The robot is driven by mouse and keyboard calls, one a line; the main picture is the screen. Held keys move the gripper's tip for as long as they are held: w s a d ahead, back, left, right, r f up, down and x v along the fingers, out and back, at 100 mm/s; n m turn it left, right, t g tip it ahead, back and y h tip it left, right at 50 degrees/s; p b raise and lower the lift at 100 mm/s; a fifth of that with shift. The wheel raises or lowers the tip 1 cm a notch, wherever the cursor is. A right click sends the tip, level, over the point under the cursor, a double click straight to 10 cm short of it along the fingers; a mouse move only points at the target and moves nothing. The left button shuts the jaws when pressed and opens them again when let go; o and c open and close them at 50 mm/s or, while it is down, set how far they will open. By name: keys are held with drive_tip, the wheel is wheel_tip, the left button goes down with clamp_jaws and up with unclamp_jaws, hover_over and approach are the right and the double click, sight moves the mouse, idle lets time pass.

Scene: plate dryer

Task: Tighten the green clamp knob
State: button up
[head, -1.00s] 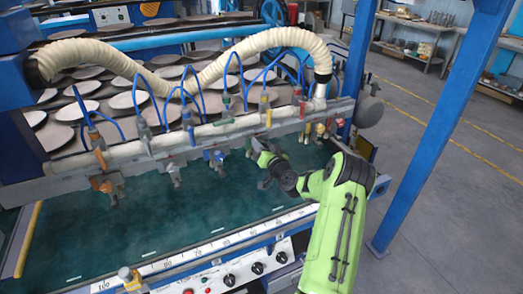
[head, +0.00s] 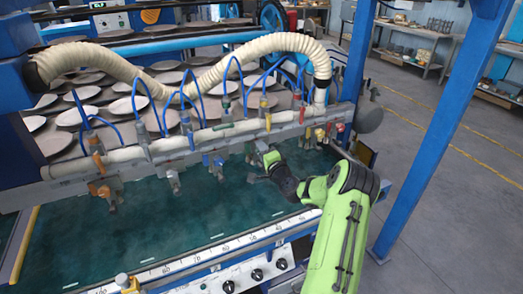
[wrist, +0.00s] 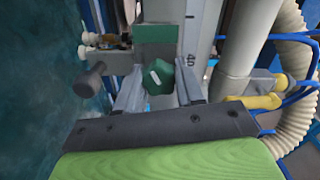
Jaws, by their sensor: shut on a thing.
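The green clamp knob (wrist: 158,77) is in the middle of the wrist view, a lobed dark-green knob with a pale mark. It sits just below a green block (wrist: 156,42) on a grey upright part. My gripper (wrist: 160,80) has one finger on each side of the knob and is shut on it. In the head view my gripper (head: 258,153) reaches up to the underside of the grey beam (head: 215,136). The knob is too small and too hidden there to make out.
A dark round-ended knob (wrist: 89,80) sticks out left of the fingers. A yellow fitting (wrist: 262,101) and a ribbed cream hose (wrist: 295,75) are close on the right. Other clamps, such as an orange one (head: 98,188), hang along the beam over the green bed (head: 150,222).

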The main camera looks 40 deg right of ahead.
drive_tip(key=m+p, duration=0.1)
drive_tip(key=m, duration=0.3)
drive_tip(key=shift+d+m, duration=0.1)
drive_tip(key=shift+m, duration=0.3)
drive_tip(key=shift+f+m+p, duration=0.1)
drive_tip(key=shift+m+p, duration=0.2)
drive_tip(key=o, duration=1)
drive_tip(key=shift+o, duration=0.2)
drive_tip(key=b+v, duration=0.4)
drive_tip(key=v, duration=1.2)
drive_tip(key=shift+w, duration=0.1)
